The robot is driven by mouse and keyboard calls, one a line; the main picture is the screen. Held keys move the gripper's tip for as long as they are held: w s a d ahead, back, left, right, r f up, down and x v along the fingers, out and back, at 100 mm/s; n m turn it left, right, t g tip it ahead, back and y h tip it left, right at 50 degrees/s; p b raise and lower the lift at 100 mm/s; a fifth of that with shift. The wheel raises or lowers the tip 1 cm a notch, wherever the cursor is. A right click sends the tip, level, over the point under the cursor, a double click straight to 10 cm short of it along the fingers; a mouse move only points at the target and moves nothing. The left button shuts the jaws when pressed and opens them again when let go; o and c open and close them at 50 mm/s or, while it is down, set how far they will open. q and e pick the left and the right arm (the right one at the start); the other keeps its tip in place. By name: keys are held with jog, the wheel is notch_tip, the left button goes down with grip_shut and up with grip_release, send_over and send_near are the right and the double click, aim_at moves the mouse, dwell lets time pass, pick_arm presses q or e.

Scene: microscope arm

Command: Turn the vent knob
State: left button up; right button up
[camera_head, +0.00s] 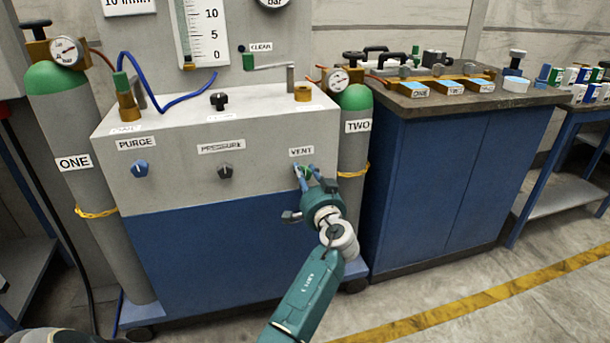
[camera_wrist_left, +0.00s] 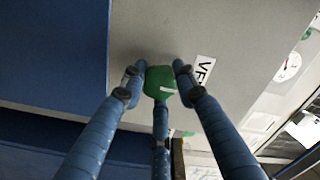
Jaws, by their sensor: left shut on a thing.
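The green vent knob (camera_head: 308,170) is on the grey front panel, under the VENT label (camera_head: 301,151). In the left wrist view the knob (camera_wrist_left: 160,82) shows a white mark on its face. My left gripper (camera_head: 304,178) is at the knob, its blue fingers shut on it from the sides. The left wrist view shows the fingertips (camera_wrist_left: 158,82) around the knob, with a third finger below. In the head view the fingers and wrist partly hide the knob. My right gripper is not in view.
The panel also has a blue purge knob (camera_head: 140,168) and a dark pressure knob (camera_head: 225,171). Cylinder TWO (camera_head: 355,150) stands close to the right of the vent knob, cylinder ONE (camera_head: 90,180) at the left. A blue cabinet (camera_head: 450,180) is farther right. Open floor lies in front.

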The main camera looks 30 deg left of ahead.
pick_arm(q)
jog(key=o, duration=1.2)
jog(key=shift+f, duration=0.1)
jog(key=v, duration=1.2)
